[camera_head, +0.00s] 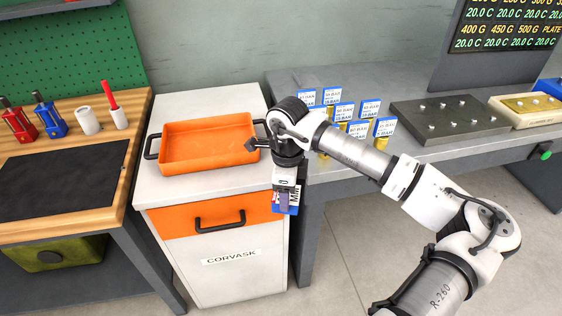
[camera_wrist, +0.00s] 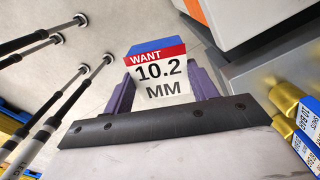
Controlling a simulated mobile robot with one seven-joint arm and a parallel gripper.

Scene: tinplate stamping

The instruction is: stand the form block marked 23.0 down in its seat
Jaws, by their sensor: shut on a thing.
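My gripper (camera_head: 286,190) hangs just in front of the cabinet's right front edge. Its purple fingers (camera_wrist: 163,88) are shut on a blue block (camera_wrist: 158,46) whose red-and-white label reads "WANT 10.2 MM". The held block (camera_head: 292,210) also shows blue, low under the gripper, in the head view, clear of any surface. No marking 23.0 can be read in either view. I cannot pick out the seat for certain.
An orange tray (camera_head: 208,168) stands on the white cabinet (camera_head: 163,190). Brass cylinders with blue-and-white "BAR" cards (camera_head: 344,110) crowd the grey bench beside my arm. A dark plate with pegs (camera_head: 450,130) lies farther right. A wooden bench (camera_head: 130,120) is at left.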

